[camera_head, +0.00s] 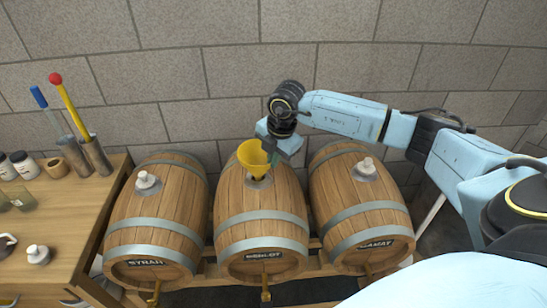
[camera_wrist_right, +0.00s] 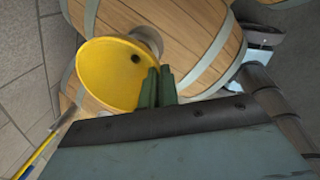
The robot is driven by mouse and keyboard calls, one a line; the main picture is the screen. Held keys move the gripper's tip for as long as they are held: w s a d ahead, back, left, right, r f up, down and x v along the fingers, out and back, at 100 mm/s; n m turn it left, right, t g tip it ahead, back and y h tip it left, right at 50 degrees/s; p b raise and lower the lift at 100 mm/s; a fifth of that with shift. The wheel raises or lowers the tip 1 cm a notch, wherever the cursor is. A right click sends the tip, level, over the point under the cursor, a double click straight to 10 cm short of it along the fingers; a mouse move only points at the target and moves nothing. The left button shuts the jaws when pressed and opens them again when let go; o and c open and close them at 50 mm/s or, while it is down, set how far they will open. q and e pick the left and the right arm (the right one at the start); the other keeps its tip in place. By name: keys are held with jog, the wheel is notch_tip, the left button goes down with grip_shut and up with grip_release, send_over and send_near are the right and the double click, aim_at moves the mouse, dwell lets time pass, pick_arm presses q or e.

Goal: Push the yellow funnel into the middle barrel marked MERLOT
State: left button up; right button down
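The yellow funnel (camera_head: 252,154) is over the top of the middle barrel (camera_head: 261,216), wide mouth up and towards me. The barrel's dark label reads roughly MERLOT. My right gripper (camera_head: 273,156) is at the funnel's right side. In the right wrist view, its two dark green fingers (camera_wrist_right: 158,86) are close together at the rim of the funnel (camera_wrist_right: 112,72), apparently shut on its wall. The pale ring of the barrel's hole (camera_wrist_right: 147,40) shows beside the funnel. I cannot tell how far the spout is in the hole. My left gripper is not in view.
The SYRAH barrel (camera_head: 157,222) stands left and another labelled barrel (camera_head: 358,212) right, each with a pale bung on top. A wooden table (camera_head: 75,228) at left holds jars and metal tubes with coloured rods. A block wall (camera_head: 170,75) stands behind.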

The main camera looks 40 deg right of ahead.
jog(key=shift+f+b, duration=0.75)
jog(key=shift+f, duration=0.45)
dwell(0.3)
jog(key=c, duration=1.1)
grip_release()
jog(key=shift+r, duration=0.1)
notch_tip(320, 180, up, 8)
jog(key=p, duration=0.6)
